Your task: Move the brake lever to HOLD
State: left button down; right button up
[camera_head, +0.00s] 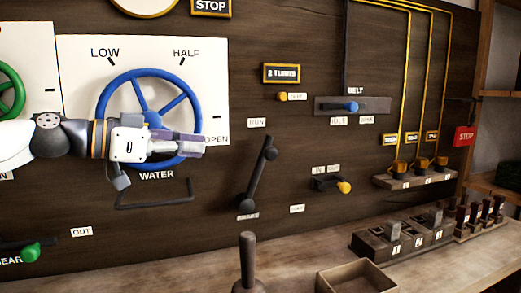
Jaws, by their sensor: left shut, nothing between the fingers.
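The brake lever (257,176) is a dark bar on the wall panel in the middle of the camera_head view. Its foot is by the BRAKE label (247,216), and it leans up and right to a dark knob. The RUN label (257,122) is above and left of the knob. A small label (297,208) right of the foot is too small to read; I cannot tell where HOLD is. My left gripper (202,145) is shut and empty, in front of the blue wheel and left of the lever, apart from it. My right gripper is not in view.
The blue WATER wheel (116,88) is behind my left gripper, with a dark bar handle (155,204) below it. A yellow-knobbed lever (329,184) is right of the brake lever. A dark upright post (247,260) and a wooden tray (357,276) stand on the bench below.

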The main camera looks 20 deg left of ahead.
pick_arm(q)
jog(key=b, duration=0.2)
send_near(264, 152)
jog(key=x, duration=0.6)
jog(key=shift+s+f, duration=0.1)
jog(key=shift+w+d+b, duration=0.3)
jog(key=shift+w+d, duration=0.1)
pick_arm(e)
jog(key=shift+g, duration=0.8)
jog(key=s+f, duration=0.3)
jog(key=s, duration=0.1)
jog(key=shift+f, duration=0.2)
